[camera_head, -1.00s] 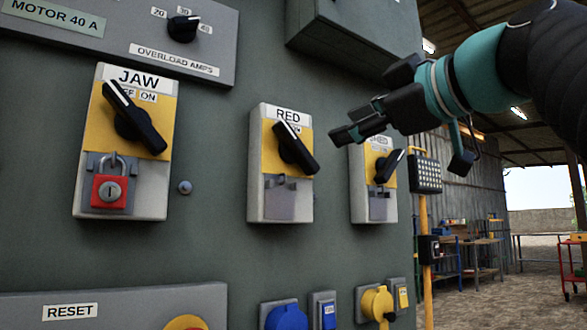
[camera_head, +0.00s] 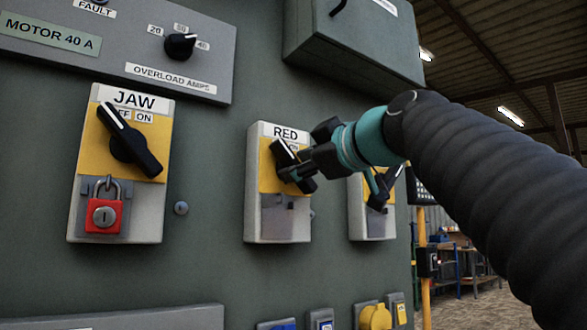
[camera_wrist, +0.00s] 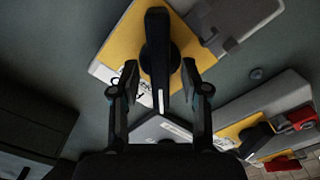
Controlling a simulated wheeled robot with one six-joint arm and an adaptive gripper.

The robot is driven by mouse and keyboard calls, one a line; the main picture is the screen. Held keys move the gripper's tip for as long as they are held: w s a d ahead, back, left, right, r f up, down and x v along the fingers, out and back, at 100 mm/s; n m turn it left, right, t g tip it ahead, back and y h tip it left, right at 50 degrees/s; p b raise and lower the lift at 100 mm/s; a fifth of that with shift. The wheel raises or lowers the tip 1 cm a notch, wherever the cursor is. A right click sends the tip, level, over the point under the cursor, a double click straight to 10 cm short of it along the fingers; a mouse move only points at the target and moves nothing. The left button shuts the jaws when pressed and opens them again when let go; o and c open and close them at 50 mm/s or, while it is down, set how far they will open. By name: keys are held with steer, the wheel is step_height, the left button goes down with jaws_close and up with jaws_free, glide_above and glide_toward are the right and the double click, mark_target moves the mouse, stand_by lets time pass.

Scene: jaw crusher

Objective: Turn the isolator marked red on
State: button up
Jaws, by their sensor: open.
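The isolator marked RED (camera_head: 278,220) is a grey box with a yellow upper plate on the green cabinet. Its black handle (camera_head: 280,152) has a white line and tilts to the upper left, with ON partly visible to its right. My gripper (camera_head: 292,172) is at this handle from the right and hides part of it. In the wrist view the handle (camera_wrist: 158,40) lies between the two fingers of my gripper (camera_wrist: 160,75). The fingers stand apart, with a gap visible on each side of the handle.
The JAW isolator (camera_head: 120,208), with a red padlock (camera_head: 104,216), is to the left. Another isolator (camera_head: 372,222) is close on the right, partly behind my gripper. A grey box (camera_head: 350,45) juts out above. Blue and yellow sockets (camera_head: 375,317) are below.

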steer(key=shift+w+a, duration=0.35)
steer(key=shift+w, duration=0.15)
jaws_close()
